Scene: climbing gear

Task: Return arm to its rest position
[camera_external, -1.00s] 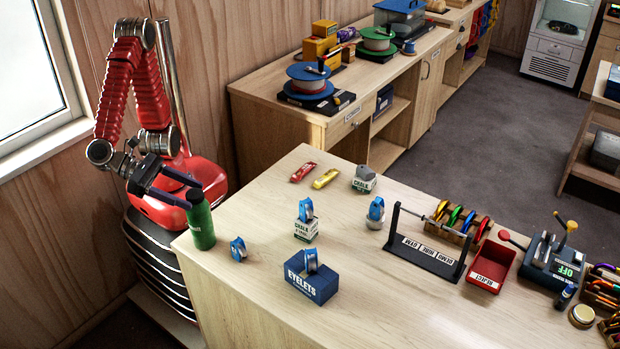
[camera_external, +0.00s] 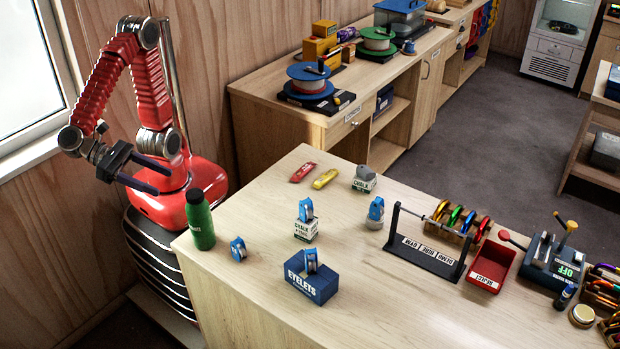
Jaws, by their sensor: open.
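My gripper (camera_external: 163,180) is open and empty. It is held in the air to the left of the wooden table (camera_external: 360,290), above my red base. Its two dark fingers point right and are spread apart. The red arm is folded up and back beside the window. A green bottle (camera_external: 200,222) stands upright at the table's left corner, just right of and below the fingertips in the picture. The gripper appears apart from the bottle.
On the table are several blue pulleys, one on a blue EYELETS box (camera_external: 312,284), one on a chalk box (camera_external: 306,231), one lying near the bottle (camera_external: 238,249). A black rack (camera_external: 430,258) and red tray (camera_external: 490,268) stand right. The table's front is clear.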

